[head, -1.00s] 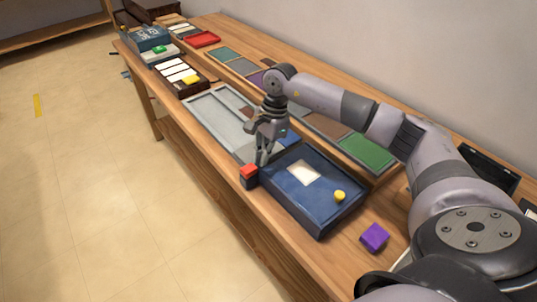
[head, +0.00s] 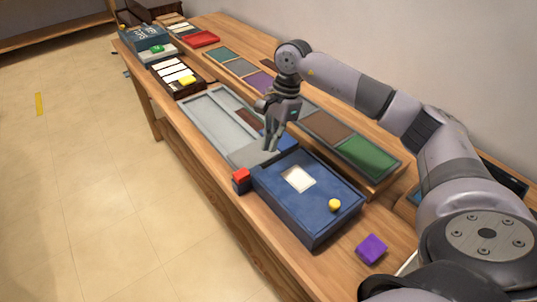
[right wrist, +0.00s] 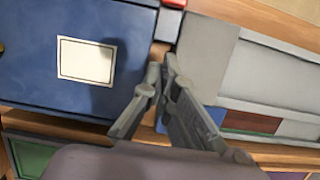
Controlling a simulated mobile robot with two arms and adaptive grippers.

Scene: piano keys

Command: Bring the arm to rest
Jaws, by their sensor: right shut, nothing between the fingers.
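My right gripper (head: 268,150) is shut and empty. It points down and hangs just above the far-left corner of the blue box (head: 318,207), near the grey tray. In the right wrist view, the closed fingers (right wrist: 162,65) hang between the blue box (right wrist: 30,60) and the grey tray (right wrist: 275,80). My right arm (head: 350,85) reaches in from the right, bent over the table. My left gripper is not in view.
A red-topped block (head: 241,175) stands beside the blue box near the table's front edge. White keys (head: 172,70) in a dark case stand farther left. Floor in front is clear.

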